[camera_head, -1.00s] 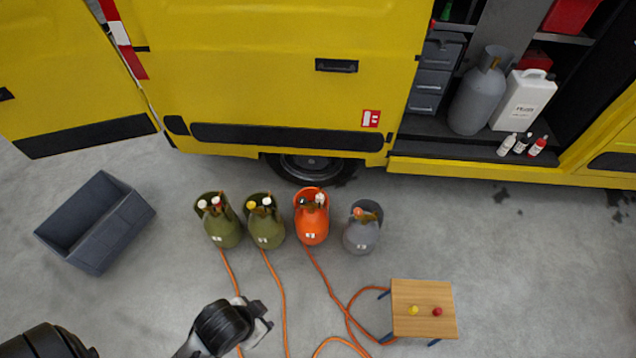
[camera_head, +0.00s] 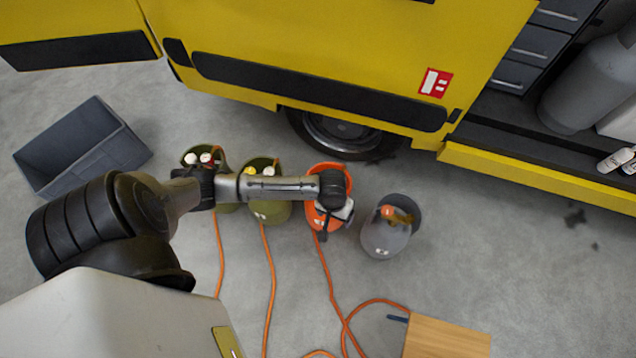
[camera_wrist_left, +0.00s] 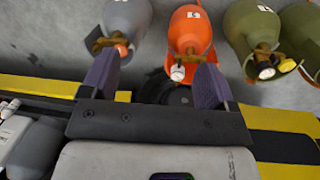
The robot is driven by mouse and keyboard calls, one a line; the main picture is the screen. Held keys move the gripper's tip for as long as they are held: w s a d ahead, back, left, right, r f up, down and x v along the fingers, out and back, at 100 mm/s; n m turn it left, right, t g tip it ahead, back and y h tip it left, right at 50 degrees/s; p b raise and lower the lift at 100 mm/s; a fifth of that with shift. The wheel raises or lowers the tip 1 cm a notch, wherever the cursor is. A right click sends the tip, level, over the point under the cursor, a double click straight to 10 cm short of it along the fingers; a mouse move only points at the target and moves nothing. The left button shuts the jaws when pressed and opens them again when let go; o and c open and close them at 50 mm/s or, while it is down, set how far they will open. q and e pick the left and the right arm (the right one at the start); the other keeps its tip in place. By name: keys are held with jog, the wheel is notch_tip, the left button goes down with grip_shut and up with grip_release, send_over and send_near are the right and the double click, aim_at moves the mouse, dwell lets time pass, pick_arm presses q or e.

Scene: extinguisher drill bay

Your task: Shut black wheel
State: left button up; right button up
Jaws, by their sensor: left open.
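An orange cylinder (camera_head: 330,224) stands third in a row, its top mostly hidden by my left arm in the head view. My left gripper (camera_head: 338,212) is over it. In the left wrist view my left gripper (camera_wrist_left: 157,64) is open and empty. The orange cylinder (camera_wrist_left: 189,30) shows beyond and between its fingers, with a white wheel (camera_wrist_left: 177,72) and a brownish valve. I cannot make out a black wheel on it. A grey cylinder (camera_head: 384,238) with an orange knob (camera_head: 388,212) stands to the right. My right gripper is not in view.
Two olive cylinders (camera_head: 270,211) stand left of the orange one. Orange hoses (camera_head: 271,290) run along the floor. A yellow van (camera_head: 300,50) with a black tyre (camera_head: 340,132) is behind. A grey crate (camera_head: 60,160) is at left, a wooden stool (camera_head: 445,338) at lower right.

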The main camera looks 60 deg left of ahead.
pick_arm(q)
jog(key=w+a+f+n+y+b, duration=0.1)
jog(key=w+a+f+n+b, duration=0.2)
jog(key=a+f+b, duration=0.35)
jog(key=w+a+f+n+b, duration=0.3)
jog(key=a+f+n+b, duration=0.15)
jog(key=a+f, duration=0.2)
jog(key=w+a+f+n+b, duration=0.2)
jog(key=a+f+n+b, duration=0.15)
jog(key=a+b, duration=0.3)
jog(key=w+a+f+n+b, duration=0.2)
jog(key=a+n+b, duration=0.25)
jog(key=a, duration=0.35)
jog(key=shift+m+g, duration=0.25)
jog(key=shift+g, duration=0.05)
notch_tip(320, 180, down, 13)
jog(key=b, duration=0.8)
jog(key=shift+r, duration=0.15)
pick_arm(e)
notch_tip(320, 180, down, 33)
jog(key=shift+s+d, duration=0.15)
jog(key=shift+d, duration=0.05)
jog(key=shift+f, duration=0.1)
